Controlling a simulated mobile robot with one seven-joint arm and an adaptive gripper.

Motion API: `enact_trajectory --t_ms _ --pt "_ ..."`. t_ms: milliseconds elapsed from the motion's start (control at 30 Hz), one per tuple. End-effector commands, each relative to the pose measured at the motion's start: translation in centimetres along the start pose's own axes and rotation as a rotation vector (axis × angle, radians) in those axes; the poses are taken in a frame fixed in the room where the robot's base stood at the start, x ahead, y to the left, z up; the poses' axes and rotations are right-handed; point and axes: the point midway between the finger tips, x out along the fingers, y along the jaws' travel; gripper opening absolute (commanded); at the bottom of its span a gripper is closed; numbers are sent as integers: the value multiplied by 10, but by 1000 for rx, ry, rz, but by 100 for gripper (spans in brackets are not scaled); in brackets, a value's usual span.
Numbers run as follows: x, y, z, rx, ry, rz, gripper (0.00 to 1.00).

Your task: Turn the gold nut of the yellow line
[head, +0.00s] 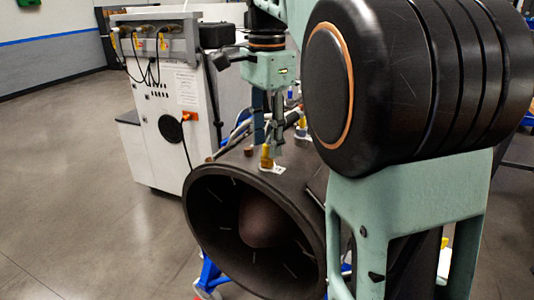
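A small gold fitting (267,157), which looks like a gold nut, stands upright on a pale plate on top of the dark turbine casing (230,172). My gripper (268,143) points down just above it, with its two fingers apart on either side of a narrow gap. The fingertips are at about the height of the fitting's top, and I cannot tell whether they touch it. A second yellow and gold fitting (302,124) shows farther back to the right. Which one belongs to the yellow line is not clear, as the lines behind are partly hidden by my gripper and arm.
The casing's wide open end faces me, on a blue stand (209,275). A white cabinet (175,125) with cables and gauges stands behind on the left. My arm covers much of the right side. The floor (75,190) at left is clear.

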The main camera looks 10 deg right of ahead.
Motion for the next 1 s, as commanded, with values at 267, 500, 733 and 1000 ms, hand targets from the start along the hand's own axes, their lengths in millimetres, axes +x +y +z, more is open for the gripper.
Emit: enact_trajectory --t_ms 267,500,733,1000 --pt "29 0 0 0 0 0 37" --pt "32 0 0 -1 1 0 37" --pt "32 0 0 -1 1 0 23" --pt "31 0 0 -1 1 0 0"
